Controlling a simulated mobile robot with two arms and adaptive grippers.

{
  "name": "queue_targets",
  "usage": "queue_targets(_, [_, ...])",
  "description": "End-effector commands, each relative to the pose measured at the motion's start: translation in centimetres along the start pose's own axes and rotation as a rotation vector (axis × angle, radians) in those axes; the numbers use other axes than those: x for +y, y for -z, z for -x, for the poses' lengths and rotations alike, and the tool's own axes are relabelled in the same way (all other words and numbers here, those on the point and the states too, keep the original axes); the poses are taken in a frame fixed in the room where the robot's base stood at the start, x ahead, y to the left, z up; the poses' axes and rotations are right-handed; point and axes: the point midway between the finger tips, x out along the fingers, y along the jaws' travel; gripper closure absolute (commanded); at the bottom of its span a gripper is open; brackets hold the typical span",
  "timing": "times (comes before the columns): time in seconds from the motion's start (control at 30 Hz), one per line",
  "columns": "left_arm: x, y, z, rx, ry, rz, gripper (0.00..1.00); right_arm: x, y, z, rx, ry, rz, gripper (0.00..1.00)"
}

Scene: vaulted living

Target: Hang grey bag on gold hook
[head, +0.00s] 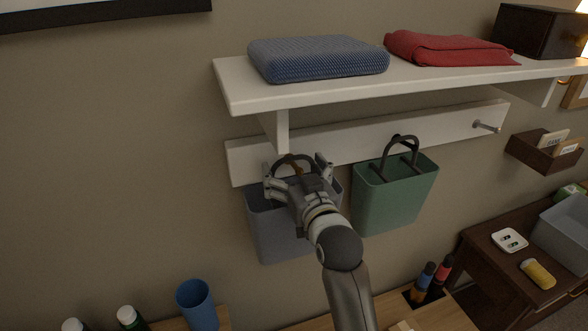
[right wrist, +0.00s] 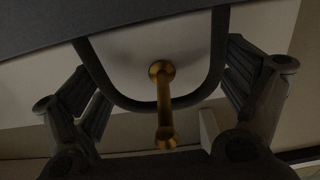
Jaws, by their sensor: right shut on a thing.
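The grey bag (head: 278,232) is upright in front of the white rail, below the shelf. Its dark handle (head: 291,157) arches above it. My right gripper (head: 297,172) is shut on the grey bag at its handle, with one finger on each side in the right wrist view (right wrist: 160,105). The gold hook (right wrist: 163,98) shows inside the handle loop there, and its shaft crosses the handle's curved bar. In the head view a bit of the gold hook (head: 298,170) shows behind my gripper. I cannot tell whether the handle rests on it. My left gripper is not in view.
A green bag (head: 395,195) hangs on the white rail (head: 350,146) just right of the grey bag. A silver peg (head: 487,127) further right is bare. The shelf (head: 300,95) overhangs closely, holding blue and red cloths. A blue cup (head: 197,304) stands below left.

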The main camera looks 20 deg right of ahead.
Motion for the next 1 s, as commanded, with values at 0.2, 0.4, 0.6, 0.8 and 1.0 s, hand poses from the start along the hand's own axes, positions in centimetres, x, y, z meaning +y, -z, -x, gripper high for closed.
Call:
queue_targets(0.2, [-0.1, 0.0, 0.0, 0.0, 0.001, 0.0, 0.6, 0.0, 0.1, 0.0, 0.003, 0.0, 0.0, 0.59])
queue_targets(0.4, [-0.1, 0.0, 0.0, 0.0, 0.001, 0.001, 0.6, 0.0, 0.1, 0.0, 0.003, 0.0, 0.0, 0.59])
queue_targets(0.6, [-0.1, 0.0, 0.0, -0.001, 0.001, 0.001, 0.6, 0.0, 0.1, 0.0, 0.002, 0.0, 0.0, 0.0])
queue_targets(0.8, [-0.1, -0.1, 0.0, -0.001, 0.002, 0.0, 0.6, 0.0, -0.1, 0.0, -0.001, 0.0, 0.0, 0.0])
queue_targets(1.0, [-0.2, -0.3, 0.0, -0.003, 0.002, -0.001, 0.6, 0.0, -0.1, 1.0, -0.001, 0.0, 0.0, 0.0])
